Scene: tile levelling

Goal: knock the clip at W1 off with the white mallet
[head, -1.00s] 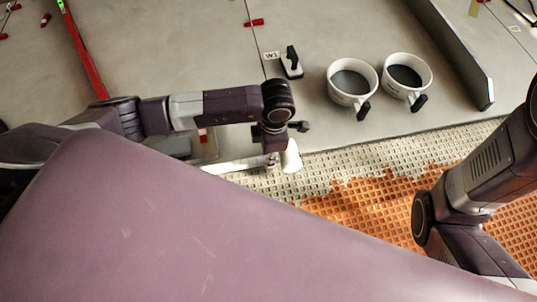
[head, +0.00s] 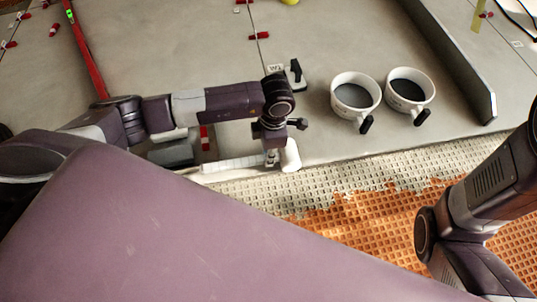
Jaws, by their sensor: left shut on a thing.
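My left gripper (head: 272,150) is shut on the white mallet near the front edge of the tiles. The mallet's pale head (head: 290,156) is at the right of the gripper, and its white handle (head: 232,164) extends left. The W1 tag (head: 275,69) lies on the tiles by a joint line, just beyond my left wrist. Beside it stands a black upright piece on a white base (head: 296,74). I cannot tell whether this is the clip at W1; my wrist hides part of the joint there. The mallet is apart from this piece. My right gripper is out of view.
Two white cups (head: 355,95) (head: 409,90) with dark contents stand right of W1. A grey upright board (head: 450,55) is farther right. Red clips (head: 259,36) sit along the joints. A red bar (head: 86,50) lies at left. Orange waffle matting (head: 370,225) covers the front.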

